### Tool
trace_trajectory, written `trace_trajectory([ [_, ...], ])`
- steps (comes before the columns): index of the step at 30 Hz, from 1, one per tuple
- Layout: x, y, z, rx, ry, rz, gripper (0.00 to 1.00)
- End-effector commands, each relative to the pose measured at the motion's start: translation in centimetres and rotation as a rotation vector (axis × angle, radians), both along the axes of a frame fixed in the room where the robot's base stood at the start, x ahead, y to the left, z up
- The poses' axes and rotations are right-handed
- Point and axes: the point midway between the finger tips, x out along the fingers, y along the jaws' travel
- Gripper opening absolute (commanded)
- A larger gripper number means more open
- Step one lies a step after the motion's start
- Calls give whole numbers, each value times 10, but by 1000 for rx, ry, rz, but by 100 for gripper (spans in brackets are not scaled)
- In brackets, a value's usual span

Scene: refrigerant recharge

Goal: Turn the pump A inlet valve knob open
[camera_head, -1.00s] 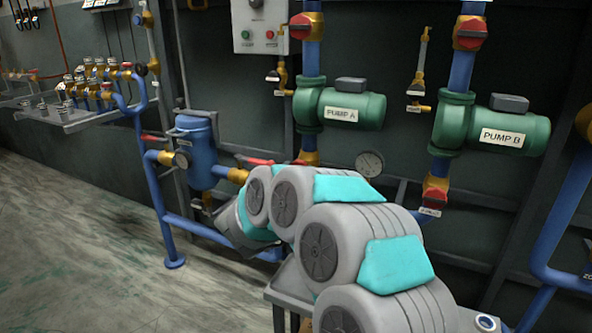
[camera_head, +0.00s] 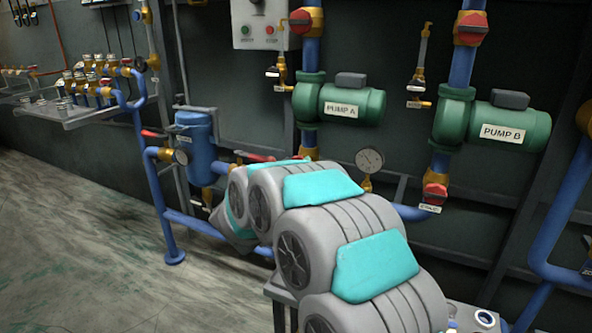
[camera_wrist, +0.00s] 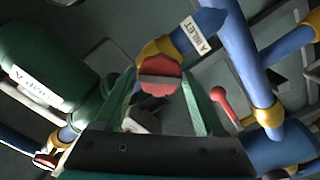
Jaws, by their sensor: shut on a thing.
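The pump A inlet valve knob (camera_wrist: 160,72) is red with a pale bar across its face, lying roughly level in the wrist view. It sits on a brass valve body beside the label "A INLET" (camera_wrist: 198,33). My gripper (camera_wrist: 159,84) has its two green fingers on either side of the knob and is shut on it. In the head view, my arm hides the gripper and this knob. Pump A (camera_head: 345,103) is green and stands on the blue pipe above that spot. It also shows at the left of the wrist view (camera_wrist: 45,65).
Pump B (camera_head: 505,128) is to the right, with red knobs above and below it. A blue tank (camera_head: 196,145) and red-handled valves are to the left. Blue pipes crowd the right of the wrist view.

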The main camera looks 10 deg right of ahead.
Motion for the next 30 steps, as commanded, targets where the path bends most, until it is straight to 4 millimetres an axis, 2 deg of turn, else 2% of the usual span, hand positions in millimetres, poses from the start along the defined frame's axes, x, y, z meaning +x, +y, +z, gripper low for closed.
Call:
trace_trajectory([
  [12, 0, 0, 3, -303, 214, 0, 5],
  [23, 0, 0, 2, -332, 236, 0, 5],
  [30, 0, 0, 3, -546, 391, 0, 5],
])
